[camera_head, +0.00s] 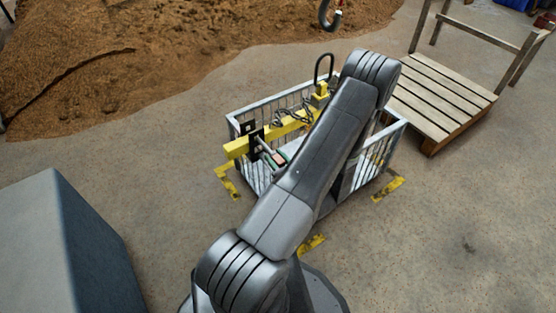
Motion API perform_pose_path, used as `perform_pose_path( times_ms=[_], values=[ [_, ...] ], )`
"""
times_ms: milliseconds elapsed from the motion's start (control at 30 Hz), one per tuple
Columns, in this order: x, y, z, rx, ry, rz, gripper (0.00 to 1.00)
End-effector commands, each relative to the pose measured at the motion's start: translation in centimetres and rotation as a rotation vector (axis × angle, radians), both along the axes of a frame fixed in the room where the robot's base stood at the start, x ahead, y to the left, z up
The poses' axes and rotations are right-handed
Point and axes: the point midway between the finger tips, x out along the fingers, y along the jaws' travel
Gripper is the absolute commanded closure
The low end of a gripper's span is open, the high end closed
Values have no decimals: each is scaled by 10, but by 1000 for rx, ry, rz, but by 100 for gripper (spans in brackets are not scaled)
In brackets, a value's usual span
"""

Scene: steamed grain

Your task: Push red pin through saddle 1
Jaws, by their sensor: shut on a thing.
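A yellow beam (285,126) lies across the wire basket, with black plates (255,140) around its left part; I cannot tell which is saddle 1. Grey rods (266,151) run from the plates down and right towards my arm. A small pale reddish patch (281,158) with a greenish part beside it shows at their near end. It may be the red pin's head, but it is too small to be sure. My upper arm crosses in front of the basket and hides its middle. My gripper is hidden behind that arm, and its jaws do not show.
The grey wire basket (234,124) stands on the floor between yellow corner marks (388,189). A wooden platform (440,93) with a rail is close on its right. A grey block (62,250) stands at the lower left. A brown grain heap lies behind; a hook (329,16) shows above it.

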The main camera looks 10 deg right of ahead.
Motion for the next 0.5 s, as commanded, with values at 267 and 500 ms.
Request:
perform_pose_path(
  times_ms=[267, 500],
  values=[
    [10, 4, 0, 0, -1, 2, 98],
    [17, 7, 0, 0, 0, 2, 98]
  ],
)
